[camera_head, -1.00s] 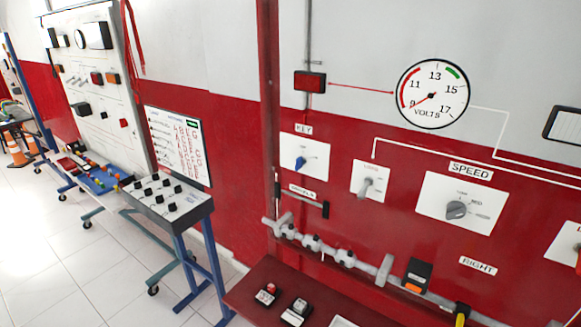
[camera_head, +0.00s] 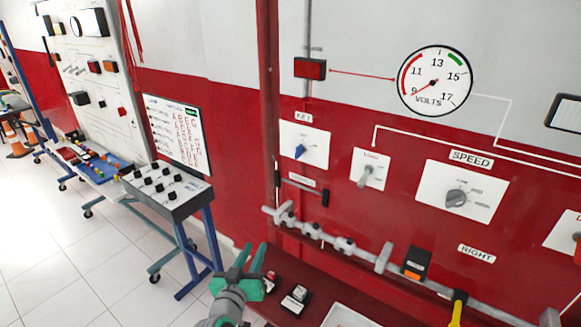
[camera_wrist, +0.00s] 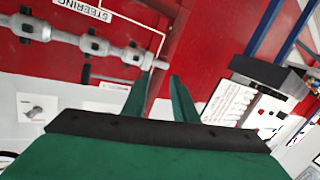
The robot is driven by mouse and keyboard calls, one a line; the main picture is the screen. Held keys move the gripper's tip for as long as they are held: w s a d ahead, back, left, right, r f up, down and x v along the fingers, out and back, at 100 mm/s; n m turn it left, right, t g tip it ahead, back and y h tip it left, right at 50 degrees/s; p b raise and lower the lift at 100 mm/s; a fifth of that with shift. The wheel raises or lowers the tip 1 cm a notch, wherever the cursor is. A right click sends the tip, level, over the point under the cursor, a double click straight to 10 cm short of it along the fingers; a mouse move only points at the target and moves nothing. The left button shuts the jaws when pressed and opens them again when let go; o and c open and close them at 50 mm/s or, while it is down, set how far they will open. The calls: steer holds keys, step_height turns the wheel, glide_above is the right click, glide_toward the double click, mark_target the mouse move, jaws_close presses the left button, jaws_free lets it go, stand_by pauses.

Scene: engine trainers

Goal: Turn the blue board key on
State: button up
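The blue board key (camera_head: 299,151) is a small blue knob on a white plate (camera_head: 317,145) under a KEY label, on the red board. Its pointer slants toward the lower left. My gripper (camera_head: 250,258) is low in the head view, below and left of the key, well apart from it. Its two green fingers are spread with a gap and nothing between them. In the wrist view my gripper (camera_wrist: 158,85) also shows its fingers apart and empty. I cannot make out the blue key in the wrist view.
A grey steering rack (camera_head: 318,234) runs along the board below the key. A dark red shelf (camera_head: 365,290) with small switch boxes juts out beneath it. A voltmeter (camera_head: 435,80) and a speed knob (camera_head: 456,198) are to the right. A trainer stand (camera_head: 168,207) is at left.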

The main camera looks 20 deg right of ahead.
steer(key=w+d+r+m+g+h, duration=0.1)
steer(key=w+d+r+m+h, duration=0.1)
steer(key=r, duration=0.4)
steer(key=w+d+r+m+g+h, duration=0.1)
steer(key=w+d+r, duration=0.1)
steer(key=r, duration=0.4)
steer(key=m+g+h, duration=0.2)
steer(key=m+h, duration=0.1)
steer(key=m, duration=0.1)
glide_toward(296, 153)
steer(key=x, duration=0.9)
steer(key=shift+d, duration=0.2)
steer(key=shift+a, duration=0.1)
steer(key=shift+a, duration=0.15)
jaws_close()
